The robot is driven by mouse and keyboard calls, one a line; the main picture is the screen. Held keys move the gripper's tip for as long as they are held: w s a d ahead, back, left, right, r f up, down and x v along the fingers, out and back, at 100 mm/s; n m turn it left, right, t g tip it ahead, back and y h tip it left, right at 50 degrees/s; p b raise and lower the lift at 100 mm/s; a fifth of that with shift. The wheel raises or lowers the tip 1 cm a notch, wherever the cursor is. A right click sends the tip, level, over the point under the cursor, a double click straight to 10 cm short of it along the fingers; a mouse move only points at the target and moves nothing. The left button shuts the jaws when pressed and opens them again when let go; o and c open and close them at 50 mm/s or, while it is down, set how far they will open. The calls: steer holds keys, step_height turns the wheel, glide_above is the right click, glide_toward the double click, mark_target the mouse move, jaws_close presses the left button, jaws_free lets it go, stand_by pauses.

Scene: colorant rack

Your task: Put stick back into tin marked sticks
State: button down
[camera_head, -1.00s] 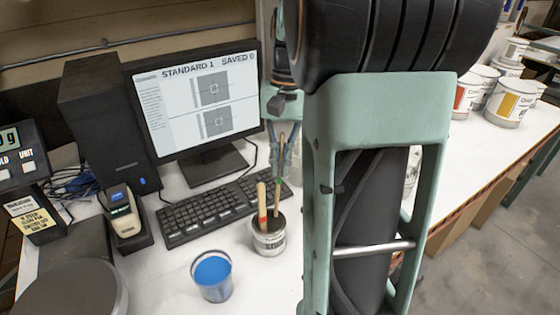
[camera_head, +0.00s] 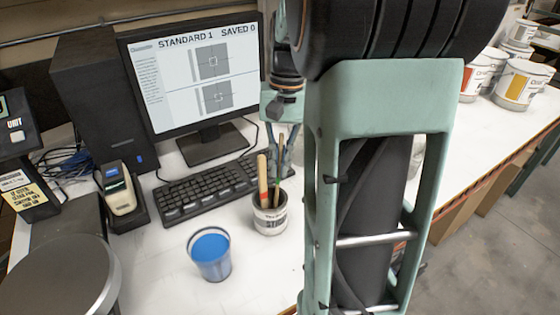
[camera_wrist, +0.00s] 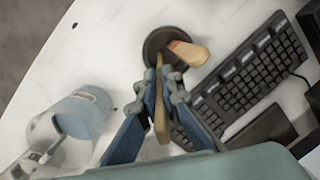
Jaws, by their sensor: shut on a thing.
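The tin (camera_head: 271,218) is light with dark lettering and stands upright on the white bench; its lettering is too small to read. A wooden stick with a red band (camera_head: 262,178) leans inside it. My gripper (camera_head: 280,150) is above the tin, partly hidden by my arm. It is shut on a thin stick (camera_head: 277,165), whose lower end points into the tin's mouth. In the wrist view my gripper (camera_wrist: 160,92) grips this stick (camera_wrist: 161,118), and its green-banded end overlaps the tin's dark opening (camera_wrist: 155,42). How deep it sits I cannot tell.
A cup of blue paint (camera_head: 211,257) stands in front left of the tin. The keyboard (camera_head: 205,193) and monitor (camera_head: 195,80) are behind. Paint cans (camera_head: 518,85) are far right.

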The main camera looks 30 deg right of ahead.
steer(key=c, duration=2)
jaws_free()
steer(key=shift+c, duration=0.2)
steer(key=r, duration=0.4)
steer(key=d+r, duration=0.1)
steer(key=r, duration=0.3)
steer(key=w+r, duration=0.1)
steer(key=r, duration=0.3)
steer(key=shift+d, duration=0.25)
steer(key=shift+f, duration=0.1)
